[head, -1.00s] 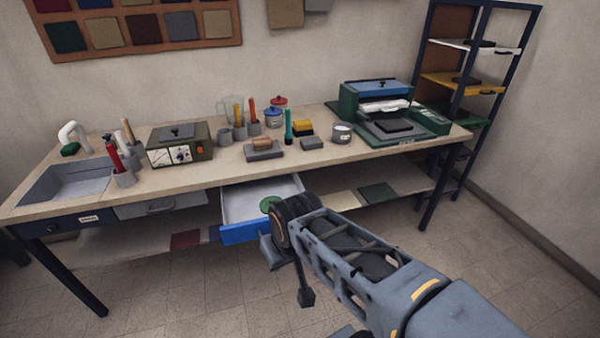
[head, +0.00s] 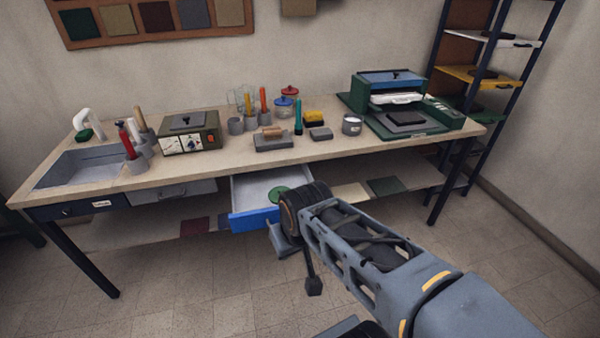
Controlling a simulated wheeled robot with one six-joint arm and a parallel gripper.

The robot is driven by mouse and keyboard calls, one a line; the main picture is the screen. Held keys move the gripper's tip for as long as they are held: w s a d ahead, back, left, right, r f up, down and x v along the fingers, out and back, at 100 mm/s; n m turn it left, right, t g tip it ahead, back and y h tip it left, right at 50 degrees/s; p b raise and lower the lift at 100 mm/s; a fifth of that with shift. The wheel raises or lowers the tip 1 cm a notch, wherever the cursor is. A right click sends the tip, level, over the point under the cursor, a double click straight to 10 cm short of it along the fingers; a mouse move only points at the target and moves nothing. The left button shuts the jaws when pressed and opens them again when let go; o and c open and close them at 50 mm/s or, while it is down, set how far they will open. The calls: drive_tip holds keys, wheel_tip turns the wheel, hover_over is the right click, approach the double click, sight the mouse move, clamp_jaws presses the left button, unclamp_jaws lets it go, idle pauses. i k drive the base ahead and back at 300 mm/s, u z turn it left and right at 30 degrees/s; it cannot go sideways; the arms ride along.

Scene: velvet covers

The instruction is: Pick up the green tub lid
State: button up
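A round, flat green lid (head: 279,194) lies inside the open drawer (head: 247,189) under the workbench, near the drawer's right side. My wrist hides part of the drawer on that side. My gripper (head: 289,240) is just in front of the drawer's blue front (head: 254,219), low and to the right in the picture. It appears apart from the lid. My wrist and forearm cover most of it, so I cannot see its fingertips clearly or whether they are open.
The workbench (head: 225,162) holds a sink (head: 83,168), a green control box (head: 190,133), tool cups, lidded pots and a green press (head: 395,107). A lower shelf with cloth swatches runs behind the drawer. A shelf rack (head: 481,75) stands right. The floor in front is clear.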

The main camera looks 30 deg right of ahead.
sight(272, 194)
drive_tip(key=z, duration=2.15)
drive_tip(key=i, duration=1.65)
drive_tip(key=u, duration=3.85)
drive_tip(key=i, duration=0.5)
